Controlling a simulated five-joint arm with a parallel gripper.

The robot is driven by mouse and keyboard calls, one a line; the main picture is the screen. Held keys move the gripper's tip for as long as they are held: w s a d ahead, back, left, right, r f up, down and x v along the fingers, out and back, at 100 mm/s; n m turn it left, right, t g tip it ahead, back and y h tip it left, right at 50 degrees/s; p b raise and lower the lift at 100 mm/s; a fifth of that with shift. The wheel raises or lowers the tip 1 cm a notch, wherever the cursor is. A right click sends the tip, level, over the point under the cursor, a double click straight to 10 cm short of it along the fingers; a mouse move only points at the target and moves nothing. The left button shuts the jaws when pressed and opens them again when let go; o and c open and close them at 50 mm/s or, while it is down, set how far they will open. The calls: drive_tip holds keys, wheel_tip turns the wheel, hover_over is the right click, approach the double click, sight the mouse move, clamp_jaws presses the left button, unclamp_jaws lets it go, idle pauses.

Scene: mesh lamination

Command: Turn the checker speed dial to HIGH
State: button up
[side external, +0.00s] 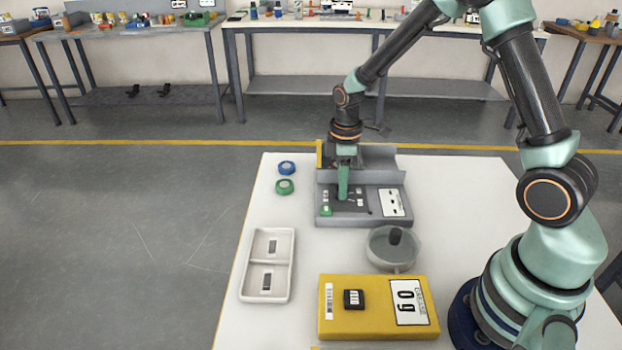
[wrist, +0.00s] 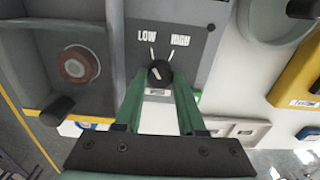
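The checker (side external: 372,217) is a grey box with a sloped panel near the far edge of the white table. Its speed dial (wrist: 160,73) is a small black knob with a pale mark, below the words LOW and HIGH in the wrist view. The mark is too small to read its setting surely. My gripper (wrist: 158,76) has its two green fingers on either side of the dial. Whether they touch it is unclear. In the side view my gripper (side external: 342,194) points down at the panel and hides the dial.
A yellow scale (side external: 340,318) reading 0 g is at the front, with a small black block on it. A round grey dish (side external: 393,258), a white two-part tray (side external: 248,262), and blue and green rolls (side external: 285,186) lie around the checker. The table's left front is clear.

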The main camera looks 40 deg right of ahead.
clamp_jaws()
drive_tip(key=shift+m, duration=0.3)
drive_tip(key=m, duration=0.9)
drive_tip(key=shift+m, duration=2.3)
drive_tip(key=shift+r, duration=0.1)
drive_tip(key=o, duration=1)
unclamp_jaws()
